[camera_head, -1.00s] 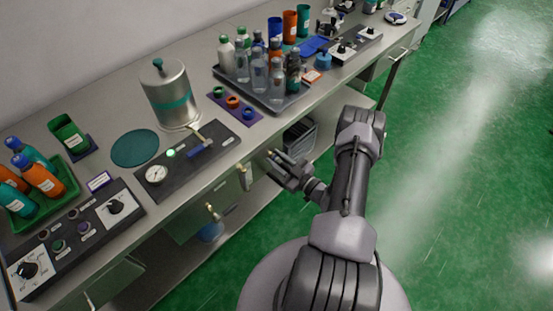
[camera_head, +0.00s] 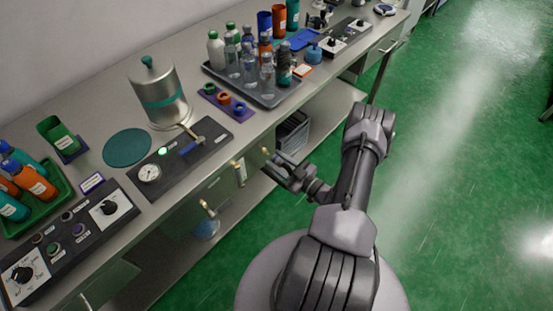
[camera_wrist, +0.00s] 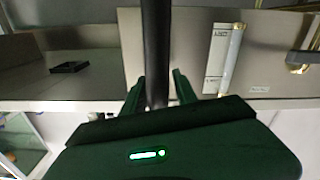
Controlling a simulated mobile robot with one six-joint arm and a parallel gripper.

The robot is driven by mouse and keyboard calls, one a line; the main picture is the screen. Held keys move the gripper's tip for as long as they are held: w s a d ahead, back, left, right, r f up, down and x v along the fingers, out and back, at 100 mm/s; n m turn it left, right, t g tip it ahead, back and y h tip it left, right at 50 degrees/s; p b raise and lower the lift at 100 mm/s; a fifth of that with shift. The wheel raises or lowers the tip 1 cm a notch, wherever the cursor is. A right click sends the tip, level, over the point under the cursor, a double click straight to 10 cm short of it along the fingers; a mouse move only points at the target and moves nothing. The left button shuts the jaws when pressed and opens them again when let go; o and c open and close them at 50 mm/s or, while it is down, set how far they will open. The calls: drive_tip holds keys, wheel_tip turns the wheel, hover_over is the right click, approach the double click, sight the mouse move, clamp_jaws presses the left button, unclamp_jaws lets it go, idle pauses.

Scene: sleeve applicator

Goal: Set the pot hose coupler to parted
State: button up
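The pot (camera_head: 155,106) is a metal cylinder with a teal band and teal knob, standing on the bench. A pale coupling piece (camera_head: 187,130) runs from near its foot onto a dark panel (camera_head: 165,184) with a gauge, a lit green lamp and a blue lever (camera_head: 191,146). I cannot tell the coupler's state. My gripper (camera_head: 272,164) is at the bench front, below and right of the panel. In the wrist view its green fingers (camera_wrist: 158,92) are apart, with a dark vertical bar (camera_wrist: 156,45) between them; contact is unclear.
Brass-ended fittings (camera_head: 240,172) stick out from the bench front; one (camera_wrist: 230,60) stands beside a label in the wrist view. A bottle tray (camera_head: 268,104) and small cup rack (camera_head: 226,104) stand behind. A knob panel (camera_head: 72,240) is at left. Floor at right is clear.

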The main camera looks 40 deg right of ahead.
drive_tip(key=shift+o, duration=0.9)
drive_tip(key=shift+s+d+r, duration=0.1)
drive_tip(key=shift+s, duration=0.15)
drive_tip(key=s+d+p, duration=0.1)
drive_tip(key=s+p, duration=0.2)
drive_tip(key=s, duration=1.4)
drive_tip(key=shift+p, duration=0.3)
drive_tip(key=shift+w+d, duration=0.1)
drive_tip(key=shift+d, duration=0.05)
